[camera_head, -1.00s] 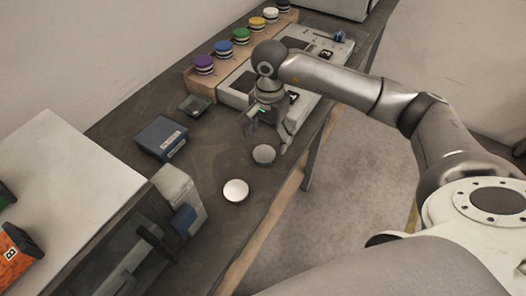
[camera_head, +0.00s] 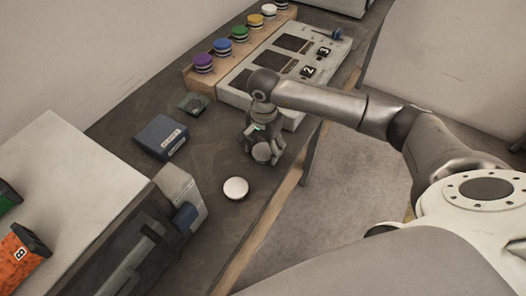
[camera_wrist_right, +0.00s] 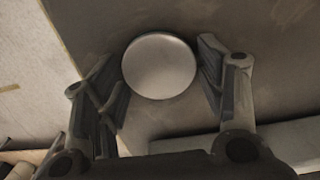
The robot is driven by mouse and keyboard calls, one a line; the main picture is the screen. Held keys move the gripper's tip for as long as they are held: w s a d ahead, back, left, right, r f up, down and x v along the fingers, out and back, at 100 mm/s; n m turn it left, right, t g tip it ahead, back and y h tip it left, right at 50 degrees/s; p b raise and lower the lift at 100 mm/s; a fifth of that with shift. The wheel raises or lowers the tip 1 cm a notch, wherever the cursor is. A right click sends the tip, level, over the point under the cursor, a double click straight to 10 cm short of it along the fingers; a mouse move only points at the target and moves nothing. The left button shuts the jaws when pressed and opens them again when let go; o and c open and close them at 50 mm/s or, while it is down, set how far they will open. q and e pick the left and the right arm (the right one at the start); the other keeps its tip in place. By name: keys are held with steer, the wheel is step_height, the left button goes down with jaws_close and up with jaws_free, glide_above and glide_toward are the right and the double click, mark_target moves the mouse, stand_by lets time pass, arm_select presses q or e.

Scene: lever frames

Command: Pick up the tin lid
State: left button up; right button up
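A round, flat-topped grey disc, which looks like the tin lid (camera_head: 262,153), lies on the dark bench near its front edge. In the right wrist view the disc (camera_wrist_right: 159,66) sits between the two fingers. My right gripper (camera_head: 263,148) is over it, fingers pointing down and open on either side. A gap shows between the disc and the right finger; whether the left finger touches it I cannot tell. A second, brighter round disc (camera_head: 236,188) lies on the bench nearer to me, apart from the gripper. My left gripper is not in view.
A blue labelled box (camera_head: 161,137) and a small dark tray (camera_head: 193,104) stand left of the gripper. Behind is a panel (camera_head: 290,62) with numbered tiles and a wooden rack (camera_head: 203,82) of coloured knobs. A white-topped cabinet (camera_head: 60,185) fills the left.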

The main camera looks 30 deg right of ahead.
steer(key=c, duration=0.4)
steer(key=shift+c, duration=0.2)
steer(key=shift+r, duration=0.1)
